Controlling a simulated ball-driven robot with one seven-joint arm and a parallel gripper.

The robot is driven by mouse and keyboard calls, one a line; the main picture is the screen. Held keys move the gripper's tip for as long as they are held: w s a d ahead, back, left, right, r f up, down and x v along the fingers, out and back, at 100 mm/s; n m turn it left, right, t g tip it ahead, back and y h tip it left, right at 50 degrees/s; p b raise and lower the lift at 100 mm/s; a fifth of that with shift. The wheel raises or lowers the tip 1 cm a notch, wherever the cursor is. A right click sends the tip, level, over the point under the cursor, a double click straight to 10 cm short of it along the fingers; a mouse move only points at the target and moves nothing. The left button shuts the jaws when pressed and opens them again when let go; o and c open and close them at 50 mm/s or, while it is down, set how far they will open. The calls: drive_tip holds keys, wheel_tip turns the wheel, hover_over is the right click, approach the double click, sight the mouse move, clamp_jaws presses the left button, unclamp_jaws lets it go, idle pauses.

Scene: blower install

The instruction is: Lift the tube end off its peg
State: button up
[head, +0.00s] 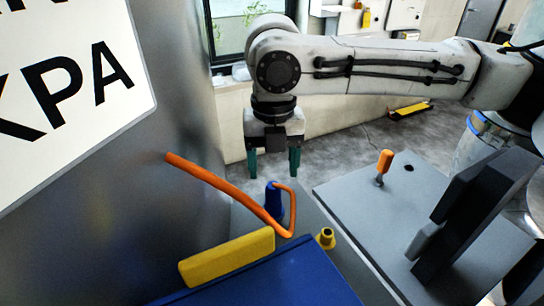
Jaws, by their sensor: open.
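An orange tube (230,190) runs from the metal tank (150,225) at left, slopes down to the right, then bends back up. Its end meets the top of an upright blue piece (273,205); the picture does not show whether a peg is inside. My gripper (273,164) points down with its two dark green fingers apart and nothing between them. It appears above and behind the blue piece, apart from it; the exact depth gap is hard to tell.
A blue box (280,278) with a yellow block (228,258) is in front. A yellow nozzle (326,238) stands beside it. A grey table (345,205) at right has an orange-handled tool (384,166) upright near a dark hole. Dark panels (475,215) stand at far right.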

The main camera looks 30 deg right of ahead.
sight(273, 185)
wheel_tip(273, 185, down, 9)
idle(0.4)
drive_tip(key=shift+c, duration=0.4)
drive_tip(key=c, duration=1.1)
drive_tip(key=shift+r, duration=0.1)
drive_tip(key=shift+c, duration=0.2)
drive_tip(key=shift+r, duration=0.1)
drive_tip(key=shift+r+p, duration=1.2)
drive_tip(key=shift+r, duration=0.05)
drive_tip(key=shift+r+p, duration=2)
drive_tip(key=shift+p, duration=0.2)
